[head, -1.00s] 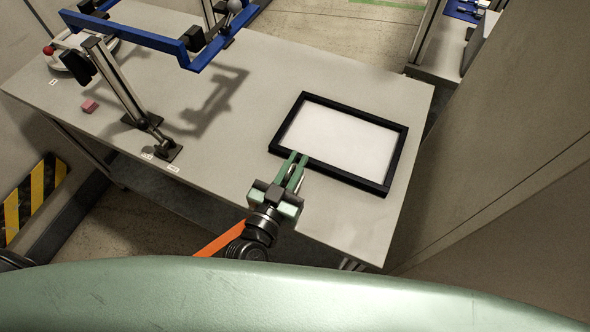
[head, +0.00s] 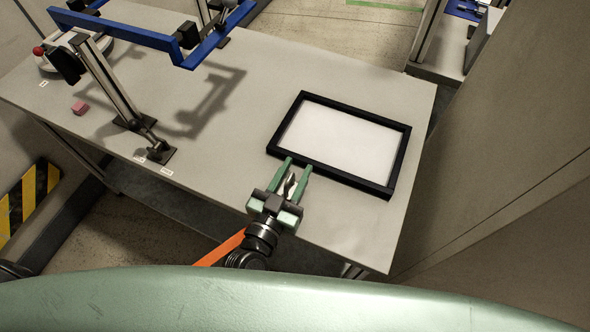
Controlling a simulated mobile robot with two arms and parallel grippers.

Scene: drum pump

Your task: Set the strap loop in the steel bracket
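My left gripper (head: 298,166) is over the front edge of the grey table, just in front of the black-framed tray. Its two green fingers are apart. A small grey, pointed metal piece (head: 291,184) shows between them near the palm; I cannot tell what it is or whether it is part of the gripper. I cannot make out a strap loop or a steel bracket for certain. My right gripper is not in view.
The black-framed tray (head: 396,180) with a white floor lies on the right of the table (head: 225,160). A blue frame (head: 130,36) on metal posts (head: 105,80) stands at the left. A small pink block (head: 79,108) lies near the left front edge. The table's middle is clear.

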